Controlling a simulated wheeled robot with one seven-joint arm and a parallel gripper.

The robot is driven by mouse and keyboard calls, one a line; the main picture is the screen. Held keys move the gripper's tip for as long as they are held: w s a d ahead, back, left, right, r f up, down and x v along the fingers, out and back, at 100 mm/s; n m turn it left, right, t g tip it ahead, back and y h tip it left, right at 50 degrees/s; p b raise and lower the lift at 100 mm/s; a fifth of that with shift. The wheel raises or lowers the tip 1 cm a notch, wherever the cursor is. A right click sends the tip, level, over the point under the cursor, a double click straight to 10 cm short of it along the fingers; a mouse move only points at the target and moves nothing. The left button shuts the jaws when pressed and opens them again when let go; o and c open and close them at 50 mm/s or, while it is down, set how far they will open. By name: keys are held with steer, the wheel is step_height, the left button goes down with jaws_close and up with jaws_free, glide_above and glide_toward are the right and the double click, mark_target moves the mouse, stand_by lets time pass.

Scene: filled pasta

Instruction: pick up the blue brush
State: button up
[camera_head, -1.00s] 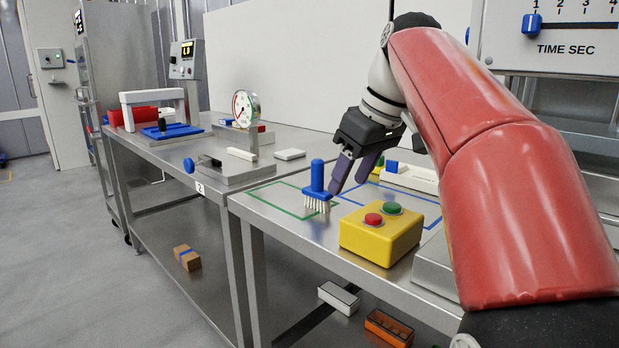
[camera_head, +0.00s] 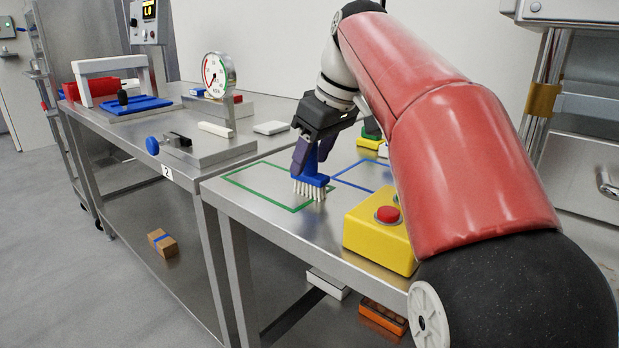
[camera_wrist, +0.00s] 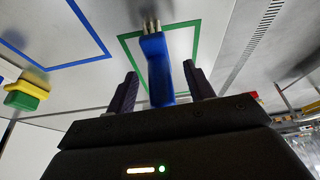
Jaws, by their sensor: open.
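The blue brush (camera_head: 311,181) stands upright with its white bristles down on the steel table, at the right part of the green outlined rectangle. My gripper (camera_head: 313,156) is at the brush from above, its dark purple fingers around the handle and hiding much of it. In the wrist view the blue handle (camera_wrist: 157,75) lies between the two fingers of my gripper (camera_wrist: 160,85), with a gap on each side. The fingers are open.
A yellow box (camera_head: 377,233) with a red button (camera_head: 388,214) stands to the right of the brush, near my arm. A dial gauge (camera_head: 217,76) and a white block (camera_head: 271,128) are at the back left. The green rectangle's (camera_head: 262,199) inside is mostly bare.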

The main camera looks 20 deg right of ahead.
steer(key=shift+x, duration=0.8)
steer(key=shift+c, duration=0.4)
steer(key=c, duration=1)
steer(key=shift+r, duration=0.1)
